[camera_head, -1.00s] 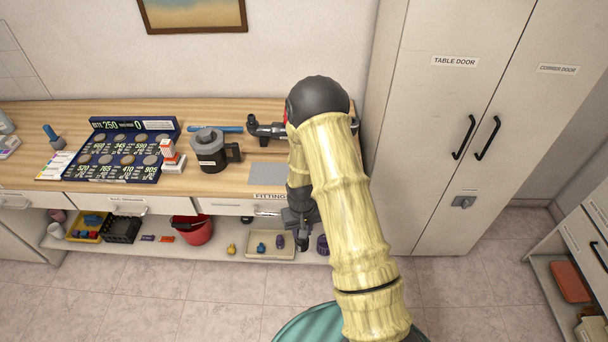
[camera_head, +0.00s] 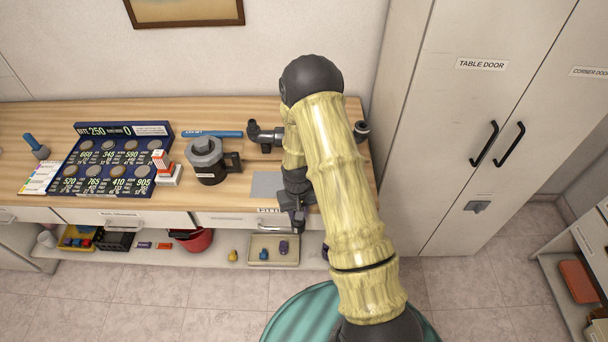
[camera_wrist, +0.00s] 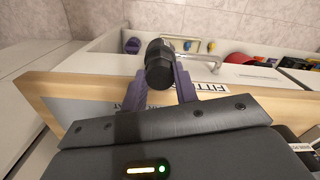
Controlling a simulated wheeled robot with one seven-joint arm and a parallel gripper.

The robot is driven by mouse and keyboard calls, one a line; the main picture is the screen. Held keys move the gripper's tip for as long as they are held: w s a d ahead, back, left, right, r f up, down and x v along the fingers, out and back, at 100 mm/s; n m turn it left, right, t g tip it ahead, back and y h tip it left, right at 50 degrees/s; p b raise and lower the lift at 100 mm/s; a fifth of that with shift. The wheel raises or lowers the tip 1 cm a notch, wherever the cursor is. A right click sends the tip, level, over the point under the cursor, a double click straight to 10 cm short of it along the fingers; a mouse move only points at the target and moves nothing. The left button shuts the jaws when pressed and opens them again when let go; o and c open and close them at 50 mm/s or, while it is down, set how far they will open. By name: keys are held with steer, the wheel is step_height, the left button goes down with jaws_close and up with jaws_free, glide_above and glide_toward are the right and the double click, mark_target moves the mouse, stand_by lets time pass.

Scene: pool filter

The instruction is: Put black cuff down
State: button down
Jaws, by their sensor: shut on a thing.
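The black cuff (camera_wrist: 159,64) is a short, dark, ribbed cylinder between my fingers in the wrist view. My gripper (camera_wrist: 163,80) is shut on it, with one purple-grey finger on each side. In the head view my gripper (camera_head: 298,218) hangs at the counter's front edge, right of a flat grey mat (camera_head: 266,184). The cuff cannot be made out clearly there. In the wrist view the cuff is seen over the front edge of the wooden top, with the drawer handle behind it.
A tall cabinet (camera_head: 450,130) closes off the right side.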

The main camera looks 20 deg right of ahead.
steer(key=shift+w, duration=0.45)
steer(key=shift+r, duration=0.1)
